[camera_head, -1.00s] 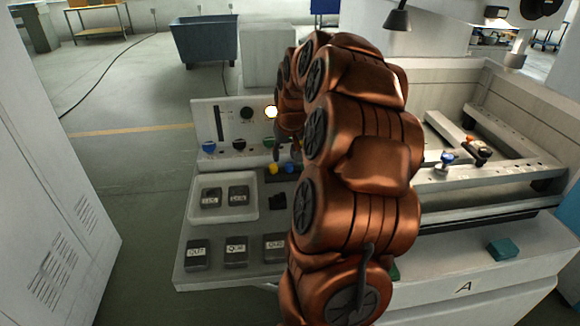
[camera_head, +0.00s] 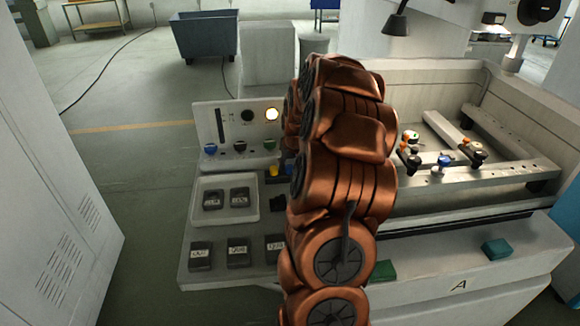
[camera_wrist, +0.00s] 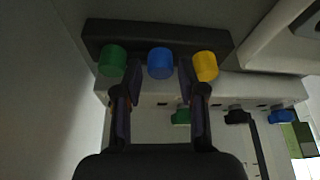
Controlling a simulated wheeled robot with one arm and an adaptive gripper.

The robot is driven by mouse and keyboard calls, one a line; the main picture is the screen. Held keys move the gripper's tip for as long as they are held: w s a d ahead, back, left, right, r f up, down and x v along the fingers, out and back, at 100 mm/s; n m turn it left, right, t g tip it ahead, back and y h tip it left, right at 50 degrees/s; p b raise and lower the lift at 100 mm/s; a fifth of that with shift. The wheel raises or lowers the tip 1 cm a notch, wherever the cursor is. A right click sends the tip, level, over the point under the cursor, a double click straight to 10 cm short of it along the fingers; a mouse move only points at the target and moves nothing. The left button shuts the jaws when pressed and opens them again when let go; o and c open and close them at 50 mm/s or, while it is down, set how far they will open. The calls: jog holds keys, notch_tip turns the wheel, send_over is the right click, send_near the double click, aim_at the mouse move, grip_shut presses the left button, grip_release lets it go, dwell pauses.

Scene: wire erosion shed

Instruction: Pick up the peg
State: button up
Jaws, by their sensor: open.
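A dark rack (camera_wrist: 157,32) holds a green peg (camera_wrist: 112,61), a blue peg (camera_wrist: 160,63) and a yellow peg (camera_wrist: 205,66) in a row in the wrist view. My gripper (camera_wrist: 158,85) is open and empty. The blue peg lies between the lines of its two fingers, just past the fingertips; I cannot tell the exact gap. The green and yellow pegs are just outside the fingers. In the head view the yellow peg (camera_head: 274,170) and part of the blue peg (camera_head: 287,170) show left of my arm, which hides my gripper and the green peg.
A white tray (camera_head: 224,217) with two dark labelled blocks lies on the bench. Several more blocks (camera_head: 201,255) stand in front. A control panel (camera_head: 236,117) with coloured knobs stands behind. The machine bath (camera_head: 520,150) with clamps is at the right.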

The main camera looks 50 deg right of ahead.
jog(key=shift+w+d+f, duration=0.1)
jog(key=shift+w+f, duration=0.05)
jog(key=shift+f, duration=0.25)
jog(key=c, duration=0.7)
